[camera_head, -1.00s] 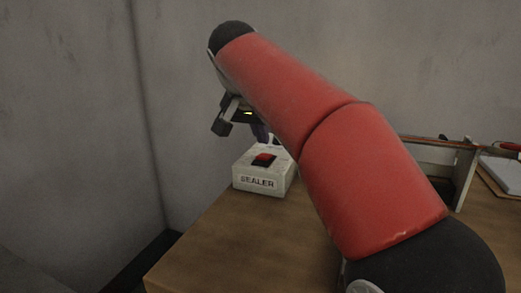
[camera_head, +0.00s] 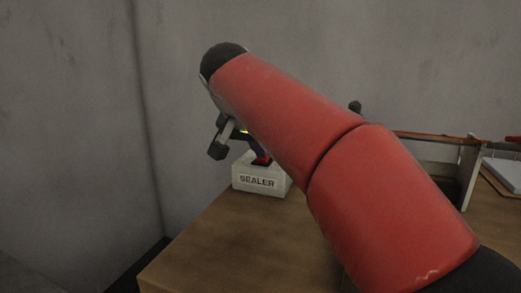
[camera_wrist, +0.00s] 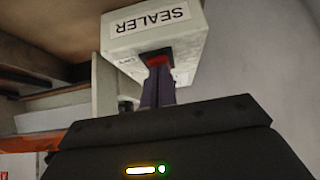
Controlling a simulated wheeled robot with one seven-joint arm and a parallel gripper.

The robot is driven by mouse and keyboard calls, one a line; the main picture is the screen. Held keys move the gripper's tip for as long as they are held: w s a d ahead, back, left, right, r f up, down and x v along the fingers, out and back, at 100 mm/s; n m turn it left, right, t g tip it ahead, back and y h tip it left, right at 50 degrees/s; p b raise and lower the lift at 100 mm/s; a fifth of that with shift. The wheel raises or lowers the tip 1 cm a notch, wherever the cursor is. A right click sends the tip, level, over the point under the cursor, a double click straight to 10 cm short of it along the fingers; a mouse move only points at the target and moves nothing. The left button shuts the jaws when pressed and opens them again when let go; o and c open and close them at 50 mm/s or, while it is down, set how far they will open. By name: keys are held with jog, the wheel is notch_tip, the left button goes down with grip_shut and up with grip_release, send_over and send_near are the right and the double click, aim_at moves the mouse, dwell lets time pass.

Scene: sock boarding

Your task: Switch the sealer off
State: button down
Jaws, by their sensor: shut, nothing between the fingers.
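The sealer switch box (camera_head: 257,181) is a pale block labelled SEALER at the back left corner of the table. Its red rocker switch (camera_head: 261,161) is on top, partly hidden by my gripper (camera_head: 262,153). In the wrist view the box (camera_wrist: 186,48) appears upside down, with the red rocker (camera_wrist: 156,59) in its dark frame. My gripper (camera_wrist: 157,75) is shut and empty, its dark purple fingertips at the rocker. They look to be touching it or very close; I cannot tell which. Which way the rocker is tipped is hidden.
The wooden table (camera_head: 215,240) is bare in front of the box. A wooden rack (camera_head: 468,170) and a white pad (camera_head: 504,170) are at the right. Grey walls stand close behind and to the left.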

jog(key=shift+w, duration=0.1)
jog(key=shift+w+d+r+p, duration=0.25)
jog(key=shift+w+r+p, duration=0.1)
jog(key=shift+w+p, duration=0.35)
jog(key=shift+s, duration=0.1)
